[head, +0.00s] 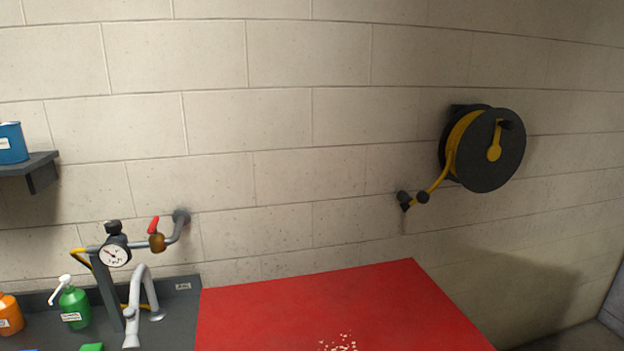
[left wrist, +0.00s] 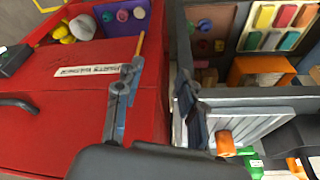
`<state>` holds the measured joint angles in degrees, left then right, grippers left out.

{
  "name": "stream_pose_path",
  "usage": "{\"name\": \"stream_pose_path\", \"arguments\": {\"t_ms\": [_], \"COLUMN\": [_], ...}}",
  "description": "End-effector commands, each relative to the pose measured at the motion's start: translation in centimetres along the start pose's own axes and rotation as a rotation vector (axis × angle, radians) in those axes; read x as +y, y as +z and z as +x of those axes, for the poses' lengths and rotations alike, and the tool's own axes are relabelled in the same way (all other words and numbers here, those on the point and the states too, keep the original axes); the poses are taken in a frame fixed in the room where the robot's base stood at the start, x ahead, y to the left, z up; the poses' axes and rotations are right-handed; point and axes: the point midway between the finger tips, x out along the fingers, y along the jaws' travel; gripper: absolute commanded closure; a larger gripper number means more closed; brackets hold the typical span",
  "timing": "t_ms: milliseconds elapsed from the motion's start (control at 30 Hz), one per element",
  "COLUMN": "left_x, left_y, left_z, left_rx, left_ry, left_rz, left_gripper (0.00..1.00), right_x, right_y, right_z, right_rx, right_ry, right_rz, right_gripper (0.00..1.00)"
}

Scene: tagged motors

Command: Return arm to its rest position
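My left gripper (left wrist: 157,78) shows in the left wrist view with its two grey fingers spread apart and nothing between them. Behind it are a red cabinet or chest (left wrist: 85,90) on the left and a grey bench with a slatted white front (left wrist: 262,120) on the right. Neither of my arms shows in the head view. My right gripper is in neither view. No tagged motor can be made out.
In the head view, a red surface (head: 320,300) stands against the block wall. A hose reel (head: 495,150) hangs at right. A sink tap (head: 145,285), gauge pipe (head: 115,252), green pump bottle (head: 75,302) and orange bottle (head: 10,315) are at left.

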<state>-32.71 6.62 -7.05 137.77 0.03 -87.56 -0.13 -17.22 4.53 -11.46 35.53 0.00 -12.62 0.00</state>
Motion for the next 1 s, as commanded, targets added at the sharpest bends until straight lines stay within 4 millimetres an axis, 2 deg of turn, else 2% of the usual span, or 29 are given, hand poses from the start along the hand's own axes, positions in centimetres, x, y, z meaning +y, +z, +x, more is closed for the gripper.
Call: {"name": "stream_pose_path", "arguments": {"t_ms": [33,267,467,600,700,900,1000], "left_x": [0.0,0.3,0.7,1.0,1.2,1.6,1.6], "left_y": [0.2,1.6,4.9,8.8,12.1,19.9,23.9], "left_z": [1.7,8.9,17.9,24.5,28.6,35.2,37.5], "left_rx": [-0.008,-0.033,-0.067,-0.094,-0.114,-0.154,-0.172], "left_ry": [0.000,0.004,0.009,0.012,0.014,0.019,0.021], "left_rz": [0.001,0.004,0.010,0.015,0.019,0.028,0.033], "left_gripper": [0.61,0.61,0.61,0.61,0.61,0.61,0.61], "right_x": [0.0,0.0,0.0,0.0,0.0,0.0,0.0], "right_y": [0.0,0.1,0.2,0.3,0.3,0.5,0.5], "right_z": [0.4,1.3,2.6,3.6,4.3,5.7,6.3], "right_rx": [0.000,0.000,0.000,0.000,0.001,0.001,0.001], "right_ry": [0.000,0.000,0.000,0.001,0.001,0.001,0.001], "right_rz": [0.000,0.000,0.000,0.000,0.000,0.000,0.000], "right_gripper": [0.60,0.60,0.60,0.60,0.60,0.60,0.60]}}
